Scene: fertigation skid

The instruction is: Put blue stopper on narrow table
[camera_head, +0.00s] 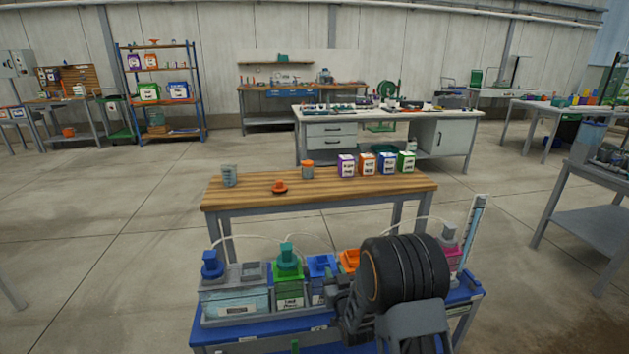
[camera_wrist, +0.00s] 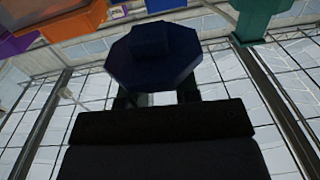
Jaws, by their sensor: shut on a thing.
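A dark blue octagonal stopper (camera_wrist: 153,50) with a square knob fills the upper middle of the wrist view. My gripper (camera_wrist: 157,98) is shut on it. In the head view my gripper (camera_head: 334,288) is low over the blue skid, at the blue stopper (camera_head: 321,263) between the green tank and an orange part. I cannot tell whether the stopper is seated or lifted. The narrow table (camera_head: 255,192), with a wooden top and grey legs, stands behind the skid.
The table carries a grey container (camera_head: 229,175), an orange stopper (camera_head: 280,187), an orange-capped jar (camera_head: 308,170) and several labelled boxes. Its front middle is bare. On the skid, a green tank (camera_head: 288,289) with teal stopper and a clear tank (camera_head: 235,301) with blue stopper stand left of my gripper.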

